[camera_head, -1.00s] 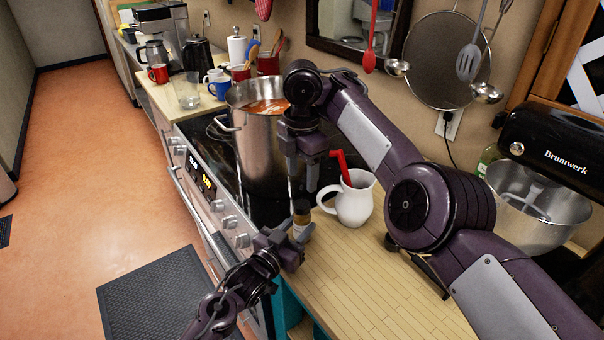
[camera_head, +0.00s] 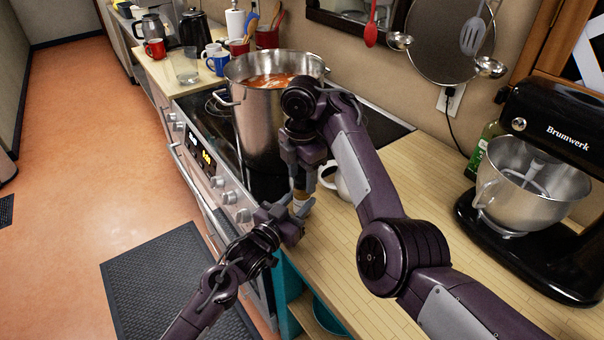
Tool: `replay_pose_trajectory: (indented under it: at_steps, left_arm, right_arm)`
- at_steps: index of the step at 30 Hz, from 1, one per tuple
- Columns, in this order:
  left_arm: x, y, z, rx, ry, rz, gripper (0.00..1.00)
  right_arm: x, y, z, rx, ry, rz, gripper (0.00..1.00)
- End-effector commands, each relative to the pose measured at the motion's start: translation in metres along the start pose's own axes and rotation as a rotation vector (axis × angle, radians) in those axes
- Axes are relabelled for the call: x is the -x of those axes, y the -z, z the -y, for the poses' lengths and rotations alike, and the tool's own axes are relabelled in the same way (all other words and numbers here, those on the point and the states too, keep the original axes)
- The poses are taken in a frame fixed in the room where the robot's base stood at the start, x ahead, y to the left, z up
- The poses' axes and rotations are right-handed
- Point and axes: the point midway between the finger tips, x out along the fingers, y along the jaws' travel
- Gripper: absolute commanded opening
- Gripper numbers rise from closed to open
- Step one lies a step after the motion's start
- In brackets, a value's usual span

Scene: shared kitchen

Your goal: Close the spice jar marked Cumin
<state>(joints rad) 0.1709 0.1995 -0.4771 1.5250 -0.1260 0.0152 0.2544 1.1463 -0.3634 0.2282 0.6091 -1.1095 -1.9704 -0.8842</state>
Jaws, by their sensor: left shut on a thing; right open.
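A small spice jar (camera_head: 301,206) with a pale label stands upright near the counter's front left, beside the stove; its marking is too small to read. My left gripper (camera_head: 294,220) is shut on the jar's body from the left. My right gripper (camera_head: 301,184) is open and points down directly over the jar, with its fingertips at the height of the jar's top. The fingers hide most of the top, so I cannot tell how the lid sits or whether they touch it.
A white pitcher (camera_head: 329,180) stands just behind the jar, partly hidden by my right arm. A large steel pot (camera_head: 255,125) of red soup stands on the stove at the back. A black stand mixer (camera_head: 545,130) with a steel bowl is at the right. The wooden counter (camera_head: 415,165) between is mostly clear.

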Motion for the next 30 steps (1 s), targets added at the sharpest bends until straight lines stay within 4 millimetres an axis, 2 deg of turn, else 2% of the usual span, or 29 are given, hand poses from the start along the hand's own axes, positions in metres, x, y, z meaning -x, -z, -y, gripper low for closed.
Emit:
replay_pose_trajectory:
  at_steps: [6, 17, 18, 22, 30]
  left_arm:
    - [0.0001, -0.0003, 0.0000, 0.000, 0.000, 0.001, 0.00]
    - [0.0001, -0.0003, 0.0000, 0.000, 0.000, 0.001, 0.00]
    - [0.0001, -0.0003, -0.0001, 0.000, 0.000, 0.001, 0.00]
    - [0.0001, -0.0004, -0.0001, 0.000, 0.000, 0.001, 0.00]
    - [0.0001, -0.0004, -0.0001, 0.000, 0.000, 0.001, 0.00]
  right_arm:
    - [0.0002, 0.0000, -0.0001, 0.000, 0.000, 0.000, 0.52]
    - [0.0003, -0.0002, 0.0000, -0.001, 0.000, 0.000, 0.06]
    - [0.0003, -0.0003, 0.0000, -0.001, 0.000, 0.000, 0.38]
    - [0.0003, -0.0003, 0.0000, -0.001, 0.000, 0.000, 0.55]
    - [0.0008, -0.0005, 0.0000, -0.001, 0.000, 0.001, 0.55]
